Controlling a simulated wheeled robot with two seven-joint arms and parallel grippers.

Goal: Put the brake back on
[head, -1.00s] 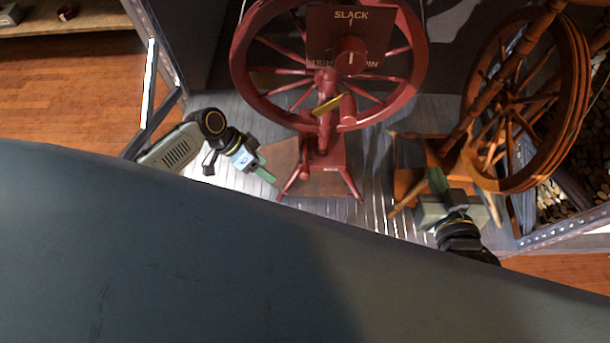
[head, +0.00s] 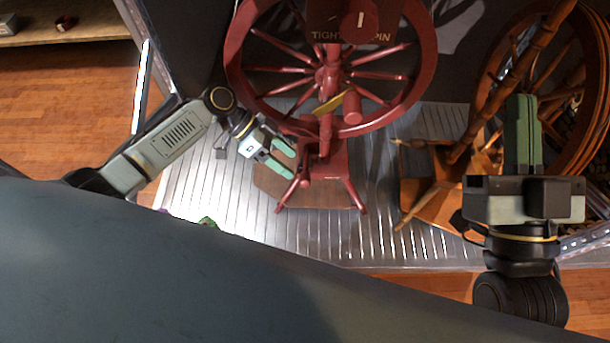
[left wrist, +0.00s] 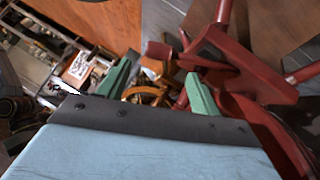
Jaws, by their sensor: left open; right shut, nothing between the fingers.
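The red spinning wheel (head: 326,140) stands ahead, upright on splayed legs. Its dark panel (head: 320,20) is cut off by the top edge of the head view; "TIGHT" and part of "PIN" show. A red knob (head: 360,20) on the panel has a white mark, roughly vertical. A yellow piece (head: 332,102) crosses the wheel's post. My left gripper (head: 284,160) is open and empty, low and left of the red stand. The left wrist view shows its spread fingers (left wrist: 158,85) with red wooden parts (left wrist: 235,75) beyond. My right gripper (head: 522,100) is shut and empty, pointing up at the right.
A brown wooden spinning wheel (head: 490,130) stands at the right, partly behind my right gripper. A ribbed grey platform (head: 385,235) lies under both wheels. Bare wooden floor (head: 65,110) is at the left, with a shelf (head: 60,35) at the top left.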

